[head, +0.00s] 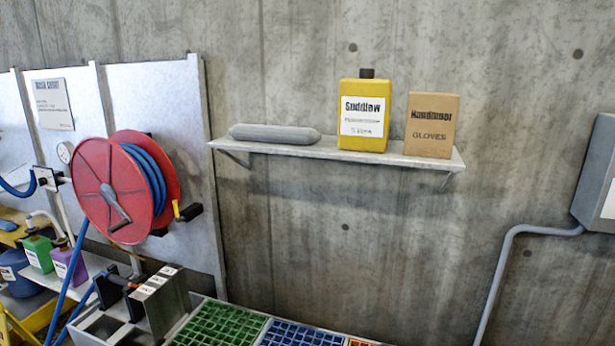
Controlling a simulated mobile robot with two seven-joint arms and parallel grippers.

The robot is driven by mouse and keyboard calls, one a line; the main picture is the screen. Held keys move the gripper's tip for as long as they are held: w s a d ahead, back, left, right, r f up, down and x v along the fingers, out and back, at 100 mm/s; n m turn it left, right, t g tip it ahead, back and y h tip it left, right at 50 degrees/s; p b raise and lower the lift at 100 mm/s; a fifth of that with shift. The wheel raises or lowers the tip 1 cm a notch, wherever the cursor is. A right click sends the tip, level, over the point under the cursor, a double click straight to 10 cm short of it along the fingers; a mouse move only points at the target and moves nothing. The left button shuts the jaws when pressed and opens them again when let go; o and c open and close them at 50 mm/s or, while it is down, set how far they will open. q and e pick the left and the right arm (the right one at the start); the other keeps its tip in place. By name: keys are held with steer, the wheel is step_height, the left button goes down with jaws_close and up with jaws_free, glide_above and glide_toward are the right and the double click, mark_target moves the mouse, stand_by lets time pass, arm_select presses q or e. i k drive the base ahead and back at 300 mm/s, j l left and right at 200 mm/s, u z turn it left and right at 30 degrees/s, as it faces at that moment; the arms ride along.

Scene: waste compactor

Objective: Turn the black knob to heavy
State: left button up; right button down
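No black knob and no "heavy" marking can be made out in the head view. A grey box (598,175) on the wall is cut off by the right edge. A pale label (608,203) shows in part on it, and no knob is visible on the part in view. Neither of my grippers is in view.
A wall shelf (300,147) holds a grey cylinder (275,133), a yellow jug (363,115) and a brown gloves box (432,125). A red hose reel (100,190) hangs at left. Green (207,326) and blue (290,335) crates stand at the bottom. A grey conduit (502,265) runs down the right wall.

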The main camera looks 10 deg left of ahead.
mark_target(42, 181)
steer(key=u, duration=1.75)
steer(key=i+j+u, duration=0.6)
steer(key=i, duration=0.15)
steer(key=i+u, duration=0.6)
steer(key=i, duration=1.15)
steer(key=i+j+z, duration=0.15)
steer(key=i, duration=1.25)
steer(key=i+z, duration=0.45)
steer(key=i+j+z, duration=0.1)
steer(key=i+z, duration=0.35)
steer(key=i, duration=0.2)
